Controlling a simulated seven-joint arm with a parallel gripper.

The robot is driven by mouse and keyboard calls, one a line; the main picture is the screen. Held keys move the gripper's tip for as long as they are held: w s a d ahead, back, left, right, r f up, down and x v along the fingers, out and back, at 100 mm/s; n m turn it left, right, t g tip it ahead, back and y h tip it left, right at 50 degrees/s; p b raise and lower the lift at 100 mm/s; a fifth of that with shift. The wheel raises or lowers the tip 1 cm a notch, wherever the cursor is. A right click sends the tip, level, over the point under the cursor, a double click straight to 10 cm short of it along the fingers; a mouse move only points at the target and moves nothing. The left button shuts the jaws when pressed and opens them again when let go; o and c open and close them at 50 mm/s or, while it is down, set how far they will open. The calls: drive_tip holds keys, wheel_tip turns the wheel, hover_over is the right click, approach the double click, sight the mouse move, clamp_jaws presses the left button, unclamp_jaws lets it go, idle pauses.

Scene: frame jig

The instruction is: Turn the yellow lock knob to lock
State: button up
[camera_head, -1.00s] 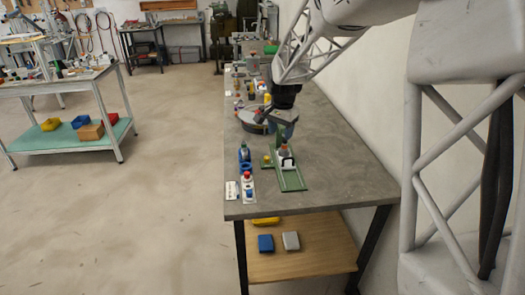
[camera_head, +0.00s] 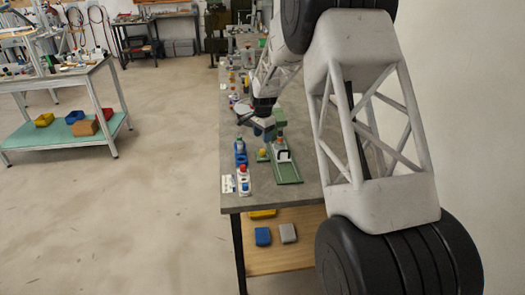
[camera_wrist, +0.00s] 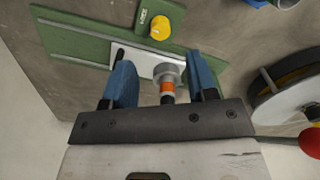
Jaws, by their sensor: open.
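The yellow lock knob (camera_wrist: 160,28) sits on a small green block at the top of the wrist view. It also shows as a yellow spot (camera_head: 262,154) beside the long green jig (camera_head: 286,171) in the head view. My gripper (camera_wrist: 160,62) is open, its two blue fingers apart and empty. A white plate with a grey and orange round post (camera_wrist: 167,88) shows between the fingers, lower in the picture than the knob. I cannot tell whether the fingers touch it. In the head view my gripper (camera_head: 266,134) is just behind the knob, above the bench. The knob's turn marking is too small to read.
A blue holder (camera_head: 240,152) and a red-capped white bottle (camera_head: 243,176) stand left of the jig. A round disc-like thing (camera_wrist: 290,90) and a red ball (camera_wrist: 311,142) are at the right of the wrist view. The bench front right is clear.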

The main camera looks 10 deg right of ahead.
sight(263, 150)
idle(0.4)
drive_tip(key=shift+f, duration=3.9)
drive_tip(key=c, duration=0.9)
